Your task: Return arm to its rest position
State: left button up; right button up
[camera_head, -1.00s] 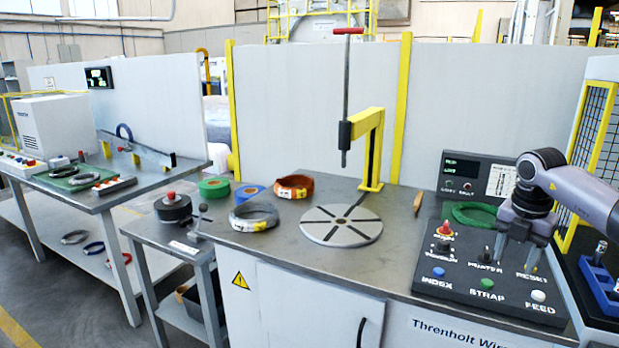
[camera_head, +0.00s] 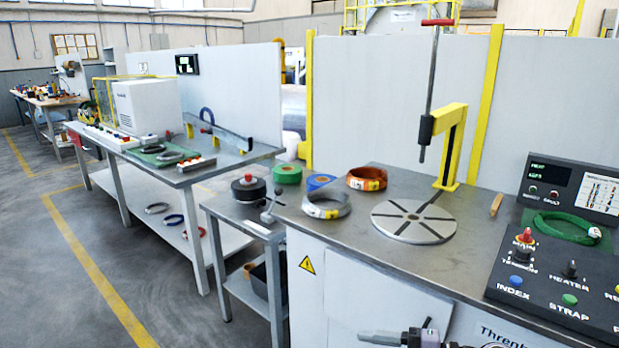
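My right gripper (camera_head: 372,337) shows only in part at the bottom edge, in front of the cabinet and below the bench top. It points left, and its finger opening cannot be made out. My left gripper is out of view. The round slotted turntable (camera_head: 413,221) on the bench is empty, under the yellow post (camera_head: 449,150) with its red-handled rod (camera_head: 431,90).
A grey coil (camera_head: 326,205) and an orange coil (camera_head: 367,179) lie on the bench (camera_head: 300,222). Green tape (camera_head: 288,174) and blue tape (camera_head: 319,182) lie near its left end. A side cart (camera_head: 232,210) and a longer table (camera_head: 205,175) stand left. The floor at far left is clear.

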jog(key=s+d+f+m+t+h, duration=0.2)
jog(key=s+d+f+m+h, duration=0.2)
jog(key=s+f+m, duration=0.5)
jog(key=s+d+f+m+t+h, duration=0.3)
jog(key=s+f+m+h, duration=0.5)
jog(key=m, duration=0.6)
jog(key=shift+s+d+f+m+h, duration=0.4)
jog(key=shift+s+d, duration=0.5)
jog(key=shift+s, duration=0.3)
jog(key=shift+c, duration=1)
jog(key=shift+d, duration=0.1)
